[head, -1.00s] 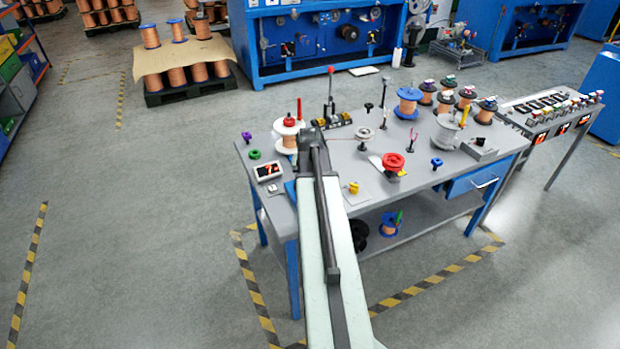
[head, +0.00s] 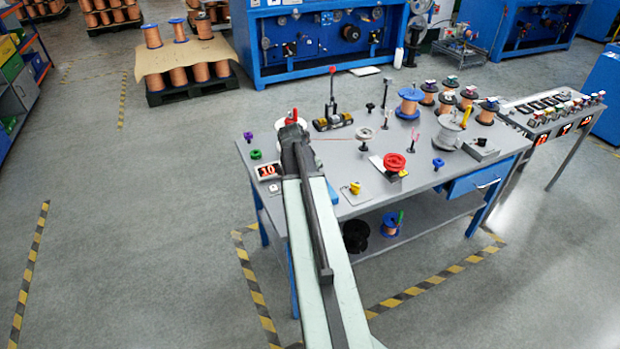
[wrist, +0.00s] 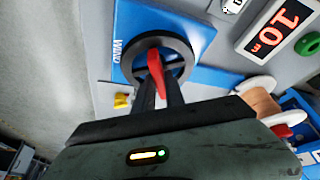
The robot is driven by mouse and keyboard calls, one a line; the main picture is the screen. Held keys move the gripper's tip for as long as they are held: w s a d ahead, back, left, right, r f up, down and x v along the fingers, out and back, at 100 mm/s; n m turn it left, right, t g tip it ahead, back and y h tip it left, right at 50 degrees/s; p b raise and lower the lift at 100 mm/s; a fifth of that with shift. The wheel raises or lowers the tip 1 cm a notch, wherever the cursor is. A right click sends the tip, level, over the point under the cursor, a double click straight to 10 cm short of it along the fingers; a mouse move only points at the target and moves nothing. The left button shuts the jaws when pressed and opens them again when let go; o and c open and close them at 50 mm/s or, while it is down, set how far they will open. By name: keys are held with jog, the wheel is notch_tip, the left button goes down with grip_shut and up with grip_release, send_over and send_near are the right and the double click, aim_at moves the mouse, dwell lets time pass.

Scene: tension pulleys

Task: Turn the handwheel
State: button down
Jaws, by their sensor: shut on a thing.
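The handwheel is a black ring (wrist: 166,35) with a red handle (wrist: 155,66) across it. It sits on a blue plate marked WIND in the wrist view. My gripper (wrist: 163,84) reaches up from below, and its two dark fingers are closed on the red handle. In the head view my arm lies over the left part of the workbench and hides the handwheel and my fingertips. A small display (head: 267,171) left of my arm reads 10; it shows in the wrist view (wrist: 275,27) too.
A spool with a red top (head: 291,117) stands behind my arm. A red knob wheel (head: 394,161), a white pulley (head: 364,135) and several spools stand on the bench (head: 345,166) to the right. A green knob (head: 255,155) lies left.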

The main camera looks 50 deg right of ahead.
jog(key=shift+w+a, duration=0.15)
jog(key=shift+a, duration=0.05)
jog(key=c, duration=1.4)
grip_release()
jog(key=shift+d, duration=0.1)
jog(key=shift+r, duration=0.1)
jog(key=p+v, duration=0.7)
jog(key=v, duration=0.1)
jog(key=shift+f, duration=0.2)
